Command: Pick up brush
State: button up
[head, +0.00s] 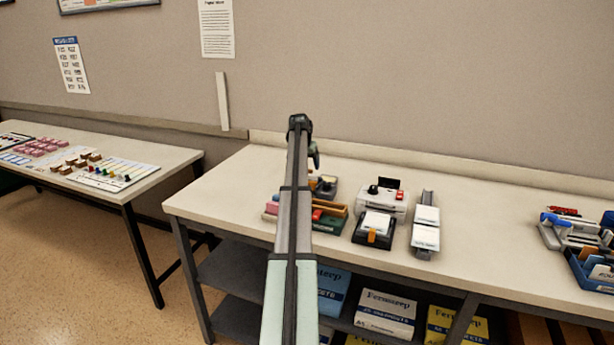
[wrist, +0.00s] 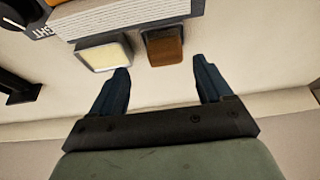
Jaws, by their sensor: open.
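My gripper (wrist: 161,66) is open and empty in the wrist view, its two dark blue fingers spread apart. A brown wooden-looking block (wrist: 165,47), possibly part of the brush, lies just beyond the gap between the fingertips. I cannot tell for sure that it is the brush. In the head view my arm covers the left part of a group of small things, and the fingers cannot be made out. A long orange-brown piece (head: 330,207) shows there beside my arm; its identity is unclear.
Beside the brown block are a pale yellow-topped block (wrist: 104,56) and a white ridged thing (wrist: 125,17). On the bench (head: 480,235) stand a white device (head: 388,203), a black box (head: 373,230) and white cards (head: 426,216). Bench space to their right is clear.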

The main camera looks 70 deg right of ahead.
jog(key=x, duration=0.5)
jog(key=shift+w+d, duration=0.1)
jog(key=shift+w, duration=0.25)
jog(key=c, duration=1)
